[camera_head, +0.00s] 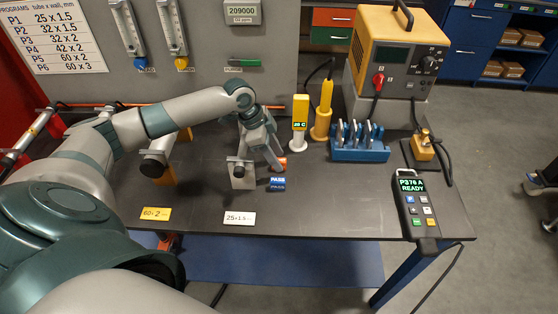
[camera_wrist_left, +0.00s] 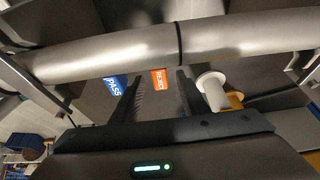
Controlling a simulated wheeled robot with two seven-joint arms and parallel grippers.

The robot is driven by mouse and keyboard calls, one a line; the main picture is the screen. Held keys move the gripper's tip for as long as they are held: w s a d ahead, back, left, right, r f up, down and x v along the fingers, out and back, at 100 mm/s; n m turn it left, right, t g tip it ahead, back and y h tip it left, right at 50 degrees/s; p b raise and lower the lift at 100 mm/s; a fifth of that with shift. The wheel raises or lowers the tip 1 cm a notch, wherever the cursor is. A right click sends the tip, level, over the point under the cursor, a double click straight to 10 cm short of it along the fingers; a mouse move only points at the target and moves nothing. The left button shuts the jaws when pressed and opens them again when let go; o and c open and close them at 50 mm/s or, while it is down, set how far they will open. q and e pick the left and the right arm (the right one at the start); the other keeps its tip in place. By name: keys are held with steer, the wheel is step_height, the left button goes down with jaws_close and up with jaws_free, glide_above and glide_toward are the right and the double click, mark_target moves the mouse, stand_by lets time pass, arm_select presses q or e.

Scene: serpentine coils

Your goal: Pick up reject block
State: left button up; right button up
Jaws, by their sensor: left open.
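The orange reject block (camera_head: 281,163) lies on the dark bench, partly behind my left gripper in the head view. In the left wrist view, the reject block (camera_wrist_left: 158,80) shows its lettering between the two fingers, just below a metal tube. My left gripper (camera_head: 275,161) is open and points down close to the block. Its dark fingers (camera_wrist_left: 157,92) are apart with nothing held; I cannot tell whether they touch the block. The blue pass block (camera_head: 277,184) sits just nearer the front edge and also shows left of the fingers in the wrist view (camera_wrist_left: 115,87). My right gripper is not in view.
A metal tube (camera_wrist_left: 120,57) crosses the wrist view beside the fingers. A grey stand (camera_head: 243,178) is left of the blocks. A yellow-and-white thermometer (camera_head: 300,118) and a blue rack (camera_head: 360,152) stand behind and right. The bench front right of the blocks is clear up to the handheld panel (camera_head: 416,208).

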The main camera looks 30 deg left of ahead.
arm_select(q)
steer(key=shift+x, duration=1.1)
jaws_close()
